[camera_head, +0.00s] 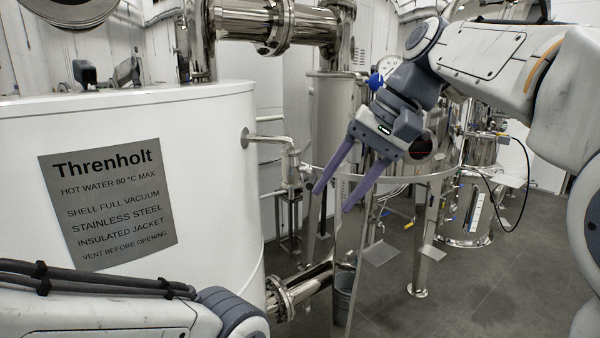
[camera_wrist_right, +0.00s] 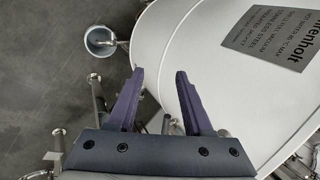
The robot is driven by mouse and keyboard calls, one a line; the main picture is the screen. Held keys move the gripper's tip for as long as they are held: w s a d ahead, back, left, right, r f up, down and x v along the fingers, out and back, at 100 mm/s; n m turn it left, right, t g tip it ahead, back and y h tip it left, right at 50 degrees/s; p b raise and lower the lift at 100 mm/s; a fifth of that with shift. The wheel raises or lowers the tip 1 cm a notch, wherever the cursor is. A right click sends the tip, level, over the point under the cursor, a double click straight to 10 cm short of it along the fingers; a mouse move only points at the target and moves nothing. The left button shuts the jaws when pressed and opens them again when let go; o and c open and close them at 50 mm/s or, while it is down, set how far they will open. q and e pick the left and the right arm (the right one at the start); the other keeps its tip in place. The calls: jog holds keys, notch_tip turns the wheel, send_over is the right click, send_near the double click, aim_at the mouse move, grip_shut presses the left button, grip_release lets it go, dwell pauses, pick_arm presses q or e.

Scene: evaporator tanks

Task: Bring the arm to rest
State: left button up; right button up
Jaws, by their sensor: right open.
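My right gripper (camera_head: 334,194) is raised in the middle of the head view, on the arm that comes in from the upper right. Its two purple fingers point down and to the left. They are apart with nothing between them, and they also show open and empty in the right wrist view (camera_wrist_right: 153,76). Part of my left arm (camera_head: 110,315) lies across the lower left of the head view; its gripper is out of sight.
A white tank (camera_head: 215,180) with a grey Threnholt plate (camera_head: 108,203) stands at the left. A bucket (camera_head: 343,292) hangs low near a flanged pipe (camera_head: 300,288); the bucket also shows in the wrist view (camera_wrist_right: 99,41). Steel vessels and pipework stand behind my right gripper. Grey floor shows at the lower right.

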jog(key=s+a+f+n+g+h+b, duration=0.1)
jog(key=s+a+f+n+b, duration=0.2)
jog(key=f, duration=0.6)
jog(key=s+a+f+h+b, duration=0.1)
jog(key=s+a+f+b, duration=0.1)
jog(key=s+f, duration=0.5)
pick_arm(q)
notch_tip(320, 180, down, 10)
jog(key=b, duration=0.4)
jog(key=shift+w+f+b, duration=0.15)
jog(key=shift+w+b, duration=0.1)
jog(key=shift+b, duration=0.15)
pick_arm(e)
jog(key=s+d+f+n+h, duration=0.1)
jog(key=s+f+n, duration=0.2)
jog(key=f, duration=0.7)
jog(key=s+d+f+n+h, duration=0.1)
jog(key=s+d+f+n, duration=0.1)
jog(key=s+f, duration=0.5)
notch_tip(320, 180, down, 4)
jog(key=shift+s+d+f+n+h, duration=0.2)
jog(key=shift+s+d+n+h, duration=0.15)
jog(key=shift+n, duration=0.45)
pick_arm(q)
jog(key=shift+a, duration=0.1)
pick_arm(e)
jog(key=shift+a, duration=0.1)
